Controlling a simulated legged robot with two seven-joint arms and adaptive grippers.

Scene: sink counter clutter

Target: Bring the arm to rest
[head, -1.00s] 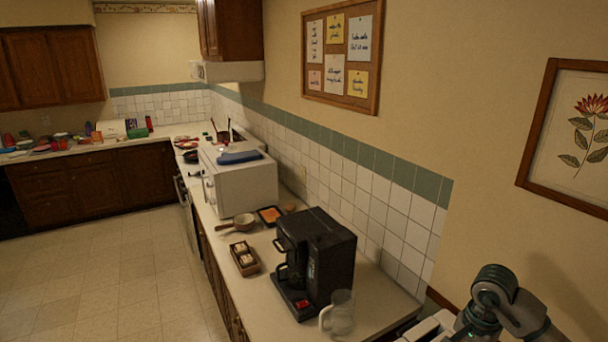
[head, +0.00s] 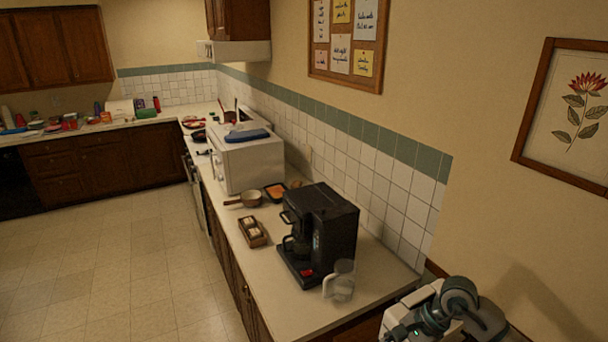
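One of my arms (head: 452,306) shows at the lower right of the head view, beyond the near end of the counter (head: 262,306). Only its upper links show, folded close to my body. Its gripper is out of the picture. My other arm and its gripper are not in view. No object is seen in a hand.
The counter holds a black coffee maker (head: 322,235), a clear pitcher (head: 342,280), a small wooden box (head: 252,232), a saucepan (head: 251,197) and a white microwave (head: 250,164). Clutter lies on the far counter. The tiled floor (head: 120,265) at left is clear.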

